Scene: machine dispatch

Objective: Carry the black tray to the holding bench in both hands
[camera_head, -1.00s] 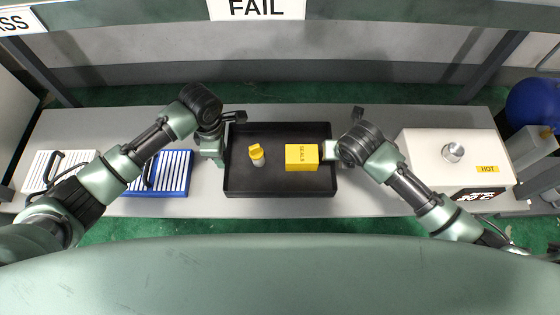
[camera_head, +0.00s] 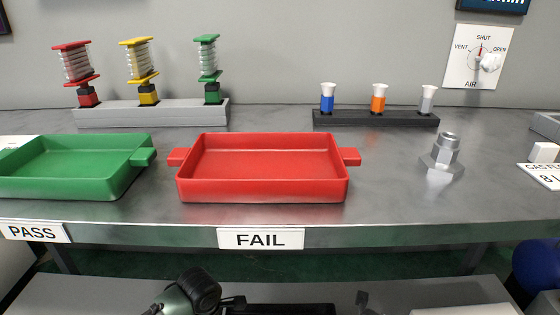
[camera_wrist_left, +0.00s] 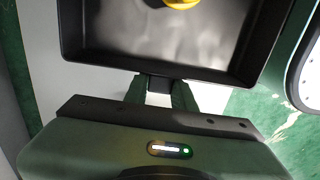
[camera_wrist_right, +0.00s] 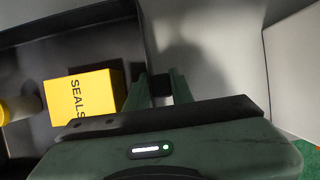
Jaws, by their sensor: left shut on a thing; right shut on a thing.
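The black tray (camera_wrist_left: 195,45) fills the top of the left wrist view, with part of a yellow item (camera_wrist_left: 181,3) in it. My left gripper (camera_wrist_left: 158,92) is shut on the tray's near handle. In the right wrist view, my right gripper (camera_wrist_right: 160,88) is shut on the other handle of the tray (camera_wrist_right: 110,35). A yellow box marked SEALS (camera_wrist_right: 85,95) and a yellow-topped item (camera_wrist_right: 12,108) sit inside. In the head view only the tray's dark far edge (camera_head: 285,309) shows at the bottom. I cannot tell whether the tray is lifted.
The upper bench (camera_head: 390,180) holds a green tray (camera_head: 70,165), a red tray (camera_head: 262,195), racks at the back and a metal hex fitting (camera_head: 441,160). Its front edge carries PASS and FAIL labels. The lower grey shelf (camera_head: 90,295) lies below it.

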